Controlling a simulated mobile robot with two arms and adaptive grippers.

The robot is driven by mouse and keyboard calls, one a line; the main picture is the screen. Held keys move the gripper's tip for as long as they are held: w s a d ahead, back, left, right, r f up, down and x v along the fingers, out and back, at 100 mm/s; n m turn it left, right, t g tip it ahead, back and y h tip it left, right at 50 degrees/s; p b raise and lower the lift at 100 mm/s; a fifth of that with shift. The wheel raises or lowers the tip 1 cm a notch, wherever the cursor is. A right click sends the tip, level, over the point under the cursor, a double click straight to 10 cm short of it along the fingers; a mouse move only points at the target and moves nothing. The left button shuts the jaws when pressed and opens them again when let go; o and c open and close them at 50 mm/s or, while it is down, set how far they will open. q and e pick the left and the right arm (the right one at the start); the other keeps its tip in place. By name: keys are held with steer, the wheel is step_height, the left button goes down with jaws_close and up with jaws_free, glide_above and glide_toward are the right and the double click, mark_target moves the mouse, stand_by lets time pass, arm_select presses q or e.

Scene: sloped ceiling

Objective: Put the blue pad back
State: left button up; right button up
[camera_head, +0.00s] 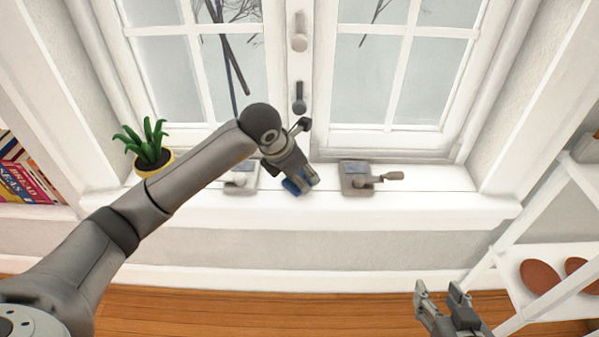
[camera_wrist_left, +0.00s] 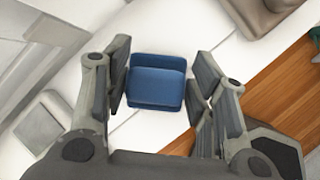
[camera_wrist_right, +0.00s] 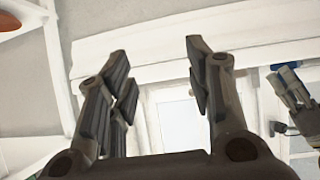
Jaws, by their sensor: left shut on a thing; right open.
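My left gripper (camera_head: 300,182) is above the window sill and shut on a small blue pad (camera_head: 291,187). In the left wrist view the rounded square blue pad (camera_wrist_left: 157,82) sits between the two fingers. The pad also shows at the left gripper's tips in the right wrist view (camera_wrist_right: 286,66). My right gripper (camera_head: 439,290) is open and empty, low in front of the sill. Its spread fingers show in the right wrist view (camera_wrist_right: 157,60).
On the white sill (camera_head: 420,207), a grey device with a crank (camera_head: 354,183) stands right of the left gripper. Another grey device (camera_head: 240,183) stands left of it, partly behind my arm. A potted plant (camera_head: 150,155) is further left. A white shelf (camera_head: 520,270) stands right.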

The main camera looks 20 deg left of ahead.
arm_select(q)
steer(key=o, duration=1.3)
steer(key=shift+o, duration=0.2)
